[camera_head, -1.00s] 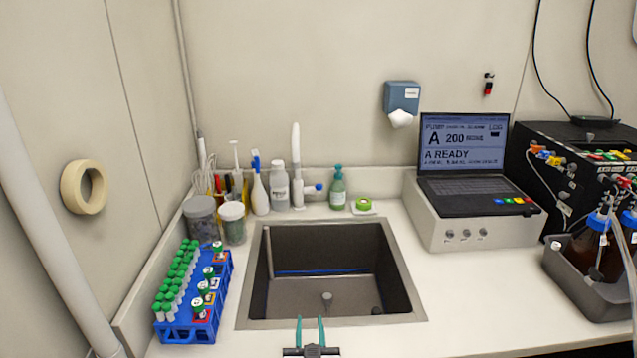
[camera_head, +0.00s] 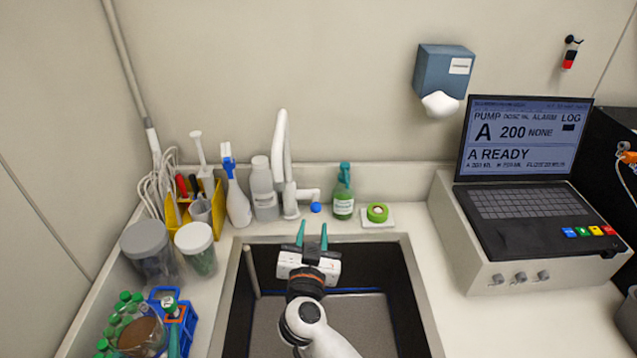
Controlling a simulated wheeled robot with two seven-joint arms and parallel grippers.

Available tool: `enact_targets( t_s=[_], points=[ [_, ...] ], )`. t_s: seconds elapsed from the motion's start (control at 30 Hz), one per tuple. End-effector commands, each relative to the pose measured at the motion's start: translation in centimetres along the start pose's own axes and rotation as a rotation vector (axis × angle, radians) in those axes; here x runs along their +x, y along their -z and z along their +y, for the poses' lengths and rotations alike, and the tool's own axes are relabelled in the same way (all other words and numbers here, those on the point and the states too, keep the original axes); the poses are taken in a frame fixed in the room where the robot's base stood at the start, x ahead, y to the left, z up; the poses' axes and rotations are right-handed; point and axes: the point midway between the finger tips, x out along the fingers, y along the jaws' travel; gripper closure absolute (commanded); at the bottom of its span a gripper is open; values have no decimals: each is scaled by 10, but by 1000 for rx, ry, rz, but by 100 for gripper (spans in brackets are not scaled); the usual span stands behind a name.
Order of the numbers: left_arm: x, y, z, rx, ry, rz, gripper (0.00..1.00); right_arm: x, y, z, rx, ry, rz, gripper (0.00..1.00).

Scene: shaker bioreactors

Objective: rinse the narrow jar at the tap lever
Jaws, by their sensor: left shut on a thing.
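A clear round jar with a brown round face (camera_head: 142,337) is at the lower left, overlapping the blue tube rack in the picture. One teal finger of my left gripper (camera_head: 173,341) shows against its right side; the rest of that gripper is hidden or out of frame. The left gripper is shut on this jar. The white tap (camera_head: 283,160) stands behind the sink, and its short side lever (camera_head: 306,195) has a blue knob (camera_head: 316,207) near its end. My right gripper (camera_head: 312,236) is over the sink's back edge, just in front of the lever, with fingers apart and empty.
The dark sink (camera_head: 262,330) lies under my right arm. Grey-lidded (camera_head: 147,248) and white-lidded (camera_head: 197,247) containers and the blue rack (camera_head: 190,320) crowd the left. A green soap bottle (camera_head: 343,197) and green tape (camera_head: 377,212) stand right of the lever. A laptop (camera_head: 535,190) is further right.

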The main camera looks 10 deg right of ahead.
Motion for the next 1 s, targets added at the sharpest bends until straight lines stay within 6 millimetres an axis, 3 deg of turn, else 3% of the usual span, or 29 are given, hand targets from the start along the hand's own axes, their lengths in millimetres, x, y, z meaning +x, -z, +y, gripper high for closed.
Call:
enact_targets(
  t_s=[0.17,0.4,0.6,0.93,1.0],
  points=[
    [0,-3,0,0,0,-1,62,11,-3,1,0,1,1,67],
    [0,-7,0,0,0,-1,62,50,-3,1,0,2,1,67],
    [0,-8,0,0,0,-1,62,71,-2,1,0,0,1,67],
    [0,-8,0,0,0,-2,62,75,-2,0,2,1,2,67],
    [0,-8,0,0,0,-2,62,75,-2,0,2,1,2,77]
  ],
)
